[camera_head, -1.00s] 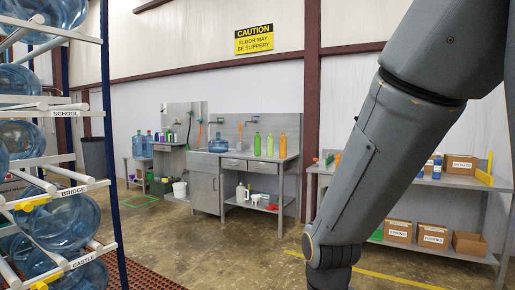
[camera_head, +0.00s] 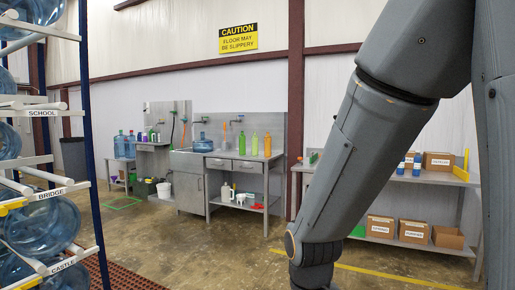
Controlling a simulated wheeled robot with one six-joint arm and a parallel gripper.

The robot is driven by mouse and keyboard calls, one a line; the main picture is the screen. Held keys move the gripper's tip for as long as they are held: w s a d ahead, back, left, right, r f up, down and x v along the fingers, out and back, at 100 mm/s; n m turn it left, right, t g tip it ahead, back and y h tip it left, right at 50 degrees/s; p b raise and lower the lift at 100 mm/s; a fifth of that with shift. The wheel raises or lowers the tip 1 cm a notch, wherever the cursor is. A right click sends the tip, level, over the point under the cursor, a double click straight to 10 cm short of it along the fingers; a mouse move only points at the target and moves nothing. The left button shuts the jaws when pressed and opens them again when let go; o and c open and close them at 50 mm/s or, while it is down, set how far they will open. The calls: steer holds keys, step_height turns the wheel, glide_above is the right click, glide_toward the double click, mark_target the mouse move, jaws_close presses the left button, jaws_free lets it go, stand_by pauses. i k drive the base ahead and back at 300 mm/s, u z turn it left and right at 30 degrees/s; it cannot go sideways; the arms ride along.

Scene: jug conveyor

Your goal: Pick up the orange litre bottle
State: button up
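The orange litre bottle (camera_head: 267,145) stands upright on the grey workbench (camera_head: 230,156) against the far wall. It is the rightmost of a short row, with two green bottles (camera_head: 255,145) to its left. My arm crosses the right side of the view, well in front of the bench and far from the bottle. My gripper is outside the picture.
A rack of blue water jugs (camera_head: 45,220) stands close on the left. A shelf with cardboard boxes (camera_head: 380,226) is at the right. A large blue jug (camera_head: 203,143) sits by the sink. Open floor lies before the bench.

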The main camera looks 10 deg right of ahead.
mark_target(268, 137)
steer(key=u, duration=0.1)
steer(key=i, duration=0.65)
steer(key=u, duration=0.4)
steer(key=i, duration=4.45)
steer(key=z, duration=1.05)
steer(key=i, duration=1.95)
steer(key=z, duration=0.9)
